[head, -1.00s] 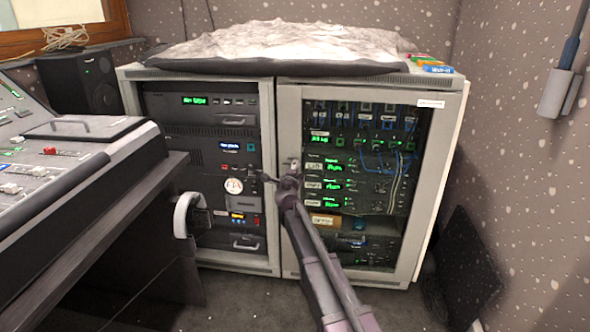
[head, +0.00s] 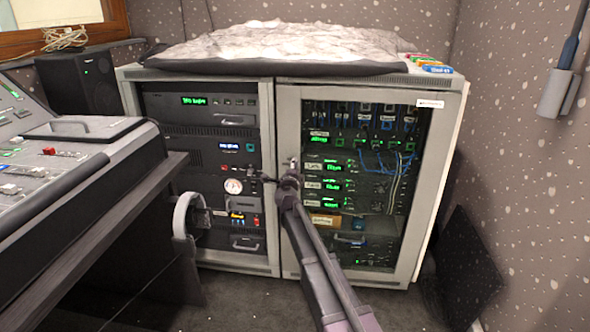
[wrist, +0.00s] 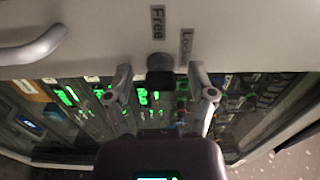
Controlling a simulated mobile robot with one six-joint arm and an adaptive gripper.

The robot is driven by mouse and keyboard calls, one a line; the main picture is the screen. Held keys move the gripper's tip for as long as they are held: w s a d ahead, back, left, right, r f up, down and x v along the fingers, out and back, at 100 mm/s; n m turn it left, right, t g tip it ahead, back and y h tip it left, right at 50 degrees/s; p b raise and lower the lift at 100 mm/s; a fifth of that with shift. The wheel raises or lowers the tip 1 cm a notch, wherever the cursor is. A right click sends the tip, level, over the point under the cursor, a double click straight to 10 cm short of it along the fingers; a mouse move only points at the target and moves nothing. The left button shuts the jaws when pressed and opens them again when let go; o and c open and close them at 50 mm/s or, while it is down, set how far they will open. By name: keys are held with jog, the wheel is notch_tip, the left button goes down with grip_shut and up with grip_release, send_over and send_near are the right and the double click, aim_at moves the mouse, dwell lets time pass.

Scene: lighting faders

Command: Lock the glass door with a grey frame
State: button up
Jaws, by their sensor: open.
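The glass door (head: 447,180) with a grey frame covers the right half of the rack cabinet and looks closed. In the wrist view its frame (wrist: 250,40) carries the labels "Free" (wrist: 158,22) and, partly readable, "Lock" (wrist: 186,46). A small dark knob (wrist: 160,70) sits just below "Free". My gripper (wrist: 160,76) is open, one fingertip on each side of the knob, with visible gaps on both sides. In the head view my gripper (head: 284,176) is at the door's left frame edge, and the knob cannot be made out there.
A pale curved handle (wrist: 35,45) is on the frame in the wrist view. Left of the door are open rack units (head: 205,160). A mixing desk (head: 60,180) stands at the left, and a dark panel (head: 470,260) leans at the right wall.

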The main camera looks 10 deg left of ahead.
jog(key=s, duration=1.2)
jog(key=shift+a, duration=0.15)
